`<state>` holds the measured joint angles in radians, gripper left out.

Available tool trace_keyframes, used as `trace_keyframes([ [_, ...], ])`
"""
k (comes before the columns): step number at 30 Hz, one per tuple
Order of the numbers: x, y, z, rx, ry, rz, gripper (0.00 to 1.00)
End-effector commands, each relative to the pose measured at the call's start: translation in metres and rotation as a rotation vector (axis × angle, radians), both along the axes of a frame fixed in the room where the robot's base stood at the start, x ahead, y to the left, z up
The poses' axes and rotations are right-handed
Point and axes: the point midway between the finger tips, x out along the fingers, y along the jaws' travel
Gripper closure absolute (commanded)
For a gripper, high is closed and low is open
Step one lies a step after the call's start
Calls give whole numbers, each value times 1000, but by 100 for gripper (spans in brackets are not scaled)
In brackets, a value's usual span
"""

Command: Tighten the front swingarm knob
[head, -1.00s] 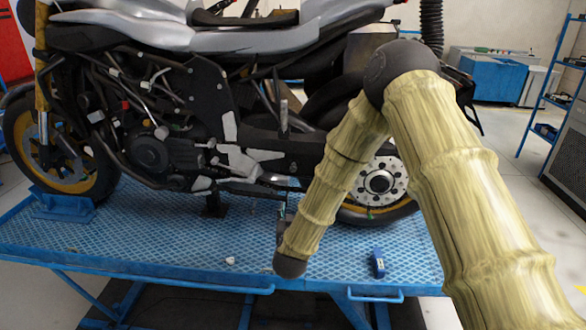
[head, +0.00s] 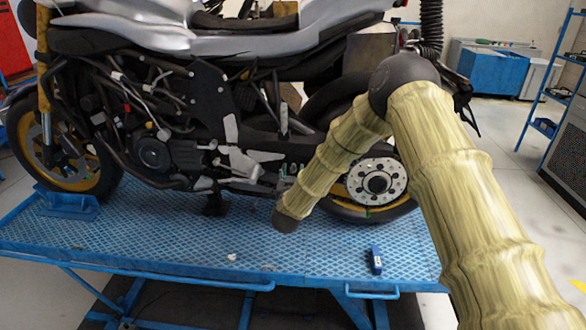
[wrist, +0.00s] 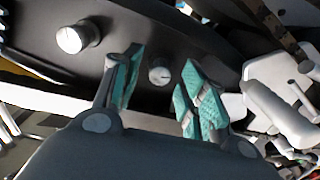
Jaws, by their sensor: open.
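The dark swingarm (head: 262,141) runs back toward the rear wheel in the head view, and it fills the top of the wrist view (wrist: 140,22). A small round grey knob (wrist: 159,75) with a slot-like mark sits on it, seen between my fingertips. It appears to be the front knob, as it is nearer the silver bracket parts. A larger, protruding silver knob (wrist: 76,39) is to its left. My gripper (wrist: 163,67) is open, with teal pads on either side of the small knob; contact cannot be told. In the head view my gripper (head: 286,171) is small and partly hidden.
The motorcycle stands on a blue lift table (head: 190,240). A small blue box (head: 375,260) and a small white item (head: 231,257) lie on its near part. Silver bracket parts (wrist: 275,95) are close to my right finger in the wrist view.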

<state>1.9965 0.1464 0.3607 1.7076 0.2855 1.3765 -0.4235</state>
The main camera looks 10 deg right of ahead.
Motion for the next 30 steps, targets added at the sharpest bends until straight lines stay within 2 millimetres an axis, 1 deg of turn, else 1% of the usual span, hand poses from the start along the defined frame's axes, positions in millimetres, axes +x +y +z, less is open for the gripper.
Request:
trace_keyframes([
  [1,4,-2,2,1,-1,-1,57],
  [6,12,-4,1,1,-1,-1,57],
  [14,13,-4,0,0,0,0,57],
  [15,13,-4,0,0,0,0,61],
  [17,12,-4,0,0,0,0,72],
  [21,12,-4,0,0,0,0,98],
  [22,12,-4,0,0,0,0,100],
  [30,12,-4,-1,13,-4,-1,100],
])
